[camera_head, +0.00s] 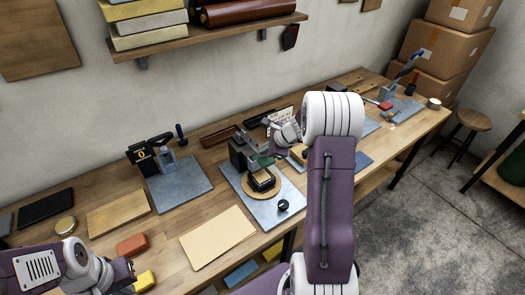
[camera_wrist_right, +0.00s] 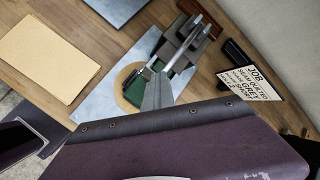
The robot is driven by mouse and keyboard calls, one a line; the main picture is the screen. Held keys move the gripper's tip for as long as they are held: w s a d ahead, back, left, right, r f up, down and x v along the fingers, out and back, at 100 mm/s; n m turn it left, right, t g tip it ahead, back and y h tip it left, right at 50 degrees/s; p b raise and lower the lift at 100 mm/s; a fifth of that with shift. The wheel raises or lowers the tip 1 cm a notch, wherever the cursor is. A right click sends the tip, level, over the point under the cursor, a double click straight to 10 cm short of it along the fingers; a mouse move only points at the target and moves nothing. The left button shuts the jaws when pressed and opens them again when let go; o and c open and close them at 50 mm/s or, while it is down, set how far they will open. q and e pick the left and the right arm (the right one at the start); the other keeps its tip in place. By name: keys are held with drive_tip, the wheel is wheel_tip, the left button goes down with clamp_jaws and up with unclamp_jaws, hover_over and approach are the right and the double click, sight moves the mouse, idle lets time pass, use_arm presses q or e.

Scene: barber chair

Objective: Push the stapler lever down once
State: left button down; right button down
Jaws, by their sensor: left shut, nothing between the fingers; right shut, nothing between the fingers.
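A dark grey device with a green part, which I take to be the stapler (camera_head: 240,153), stands on a blue-grey plate (camera_head: 285,217) with a round wooden disc at its front. In the right wrist view the stapler (camera_wrist_right: 185,42) has two pale bars pointing up and right. My right gripper (camera_wrist_right: 157,80) is shut and empty, its tips over or beside the green part; I cannot tell if they touch. The right arm hides part of the bench in the head view. My left gripper (camera_head: 124,272) is shut and empty at the lower left, away from the stapler.
A beige sheet (camera_head: 217,238) lies left of the plate. Another slate plate (camera_head: 178,184) holds a black device. Red (camera_head: 132,244) and yellow (camera_head: 145,281) blocks lie near the left gripper. A lettered sign (camera_wrist_right: 252,84) stands behind the stapler. A shelf (camera_head: 210,35) hangs above.

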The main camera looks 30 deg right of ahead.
idle(0.5)
drive_tip(key=shift+w+r+p, duration=0.15)
drive_tip(key=shift+r+p, duration=0.8)
drive_tip(key=shift+w+r+p, duration=0.15)
drive_tip(key=shift+r+p, duration=0.8)
drive_tip(key=shift+r, duration=0.1)
drive_tip(key=r+p, duration=0.2)
drive_tip(key=w+r+p, duration=0.1)
drive_tip(key=r+p, duration=0.1)
drive_tip(key=p, duration=0.1)
drive_tip(key=shift+r, duration=0.4)
